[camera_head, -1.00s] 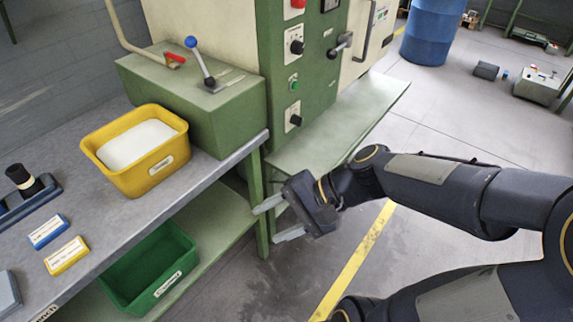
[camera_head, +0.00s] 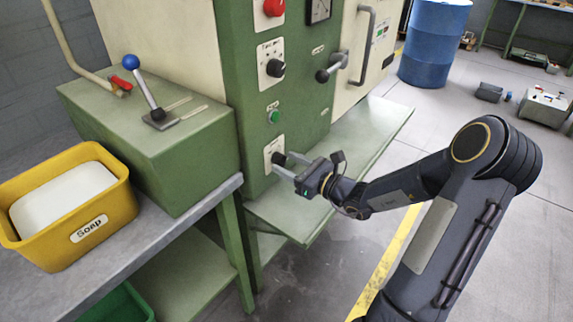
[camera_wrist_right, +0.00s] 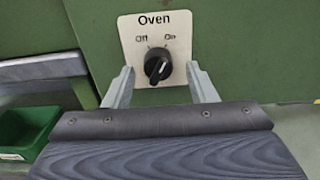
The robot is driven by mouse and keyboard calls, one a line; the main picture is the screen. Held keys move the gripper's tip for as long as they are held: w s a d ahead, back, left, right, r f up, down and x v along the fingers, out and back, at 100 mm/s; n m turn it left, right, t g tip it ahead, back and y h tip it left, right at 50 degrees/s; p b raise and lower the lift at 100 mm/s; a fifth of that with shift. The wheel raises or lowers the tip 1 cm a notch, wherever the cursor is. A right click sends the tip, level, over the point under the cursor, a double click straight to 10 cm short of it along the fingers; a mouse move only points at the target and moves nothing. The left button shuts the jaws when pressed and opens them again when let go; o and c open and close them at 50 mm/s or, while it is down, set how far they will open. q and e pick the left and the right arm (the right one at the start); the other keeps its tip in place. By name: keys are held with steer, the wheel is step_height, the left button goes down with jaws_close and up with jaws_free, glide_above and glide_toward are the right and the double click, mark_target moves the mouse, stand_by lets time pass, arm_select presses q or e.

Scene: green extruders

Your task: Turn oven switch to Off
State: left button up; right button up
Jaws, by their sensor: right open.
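The oven switch is a black knob (camera_wrist_right: 158,68) on a white plate labelled "Oven" (camera_wrist_right: 143,34), with Off at upper left and On at upper right. Its white mark appears to lean up and right, toward On. In the head view the switch (camera_head: 277,159) is the lowest knob on the green machine front. My right gripper (camera_head: 284,164) is open in front of it. In the right wrist view its two fingers (camera_wrist_right: 160,88) stand on either side of the knob, with visible gaps; contact is not seen. My left gripper is not in view.
Above the switch are a green button (camera_head: 275,117), another black knob (camera_head: 275,68) and a red button (camera_head: 274,7). A green ledge (camera_head: 345,150) juts out below my right gripper. A lever (camera_head: 143,85) and a yellow soap bin (camera_head: 75,240) stand left.

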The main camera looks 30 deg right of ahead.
steer(key=shift+w+a, duration=0.25)
steer(key=shift+w, duration=0.2)
steer(key=shift+c, duration=0.2)
steer(key=c, duration=0.9)
steer(key=shift+n+b, duration=6.1)
steer(key=shift+b, duration=2.45)
